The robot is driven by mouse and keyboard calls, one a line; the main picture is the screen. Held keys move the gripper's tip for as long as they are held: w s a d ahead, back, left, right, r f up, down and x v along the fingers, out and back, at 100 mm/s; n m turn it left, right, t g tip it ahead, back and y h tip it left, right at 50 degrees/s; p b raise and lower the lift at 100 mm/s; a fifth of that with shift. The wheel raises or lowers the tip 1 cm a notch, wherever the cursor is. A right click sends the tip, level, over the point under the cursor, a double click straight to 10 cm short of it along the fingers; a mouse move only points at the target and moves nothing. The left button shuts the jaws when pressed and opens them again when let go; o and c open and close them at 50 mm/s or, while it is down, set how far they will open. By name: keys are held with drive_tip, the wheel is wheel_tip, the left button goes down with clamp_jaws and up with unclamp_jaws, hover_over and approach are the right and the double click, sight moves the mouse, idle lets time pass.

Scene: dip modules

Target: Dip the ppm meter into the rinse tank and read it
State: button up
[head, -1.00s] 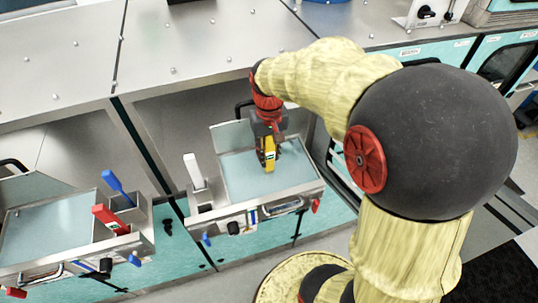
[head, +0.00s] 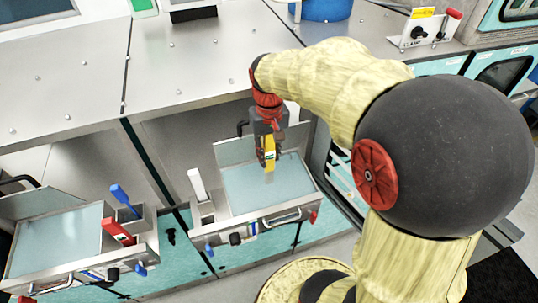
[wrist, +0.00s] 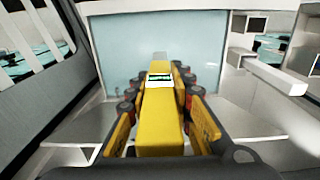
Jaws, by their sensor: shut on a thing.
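My gripper (head: 268,150) is shut on the yellow ppm meter (head: 269,148), which points down over the right-hand tank (head: 243,187) filled with pale blue liquid. In the wrist view the meter (wrist: 160,122) lies between the two fingers, with a small display (wrist: 160,80) facing the camera. Its far end reaches the liquid (wrist: 120,60) in that view; I cannot tell how deep it is. The display digits are too small to read. A second tank (head: 55,240) with similar liquid stands at the left. I see no label that tells which is the rinse tank.
A white-handled module (head: 198,185) stands at the right tank's left side. Blue (head: 122,197) and red (head: 117,231) handles stand beside the left tank. A raised lid edge (head: 235,147) is behind the right tank. The steel counter (head: 60,85) behind is mostly clear.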

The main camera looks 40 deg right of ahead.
sight(269, 144)
drive_tip(key=shift+r+p, duration=1.3)
drive_tip(key=shift+r, duration=0.85)
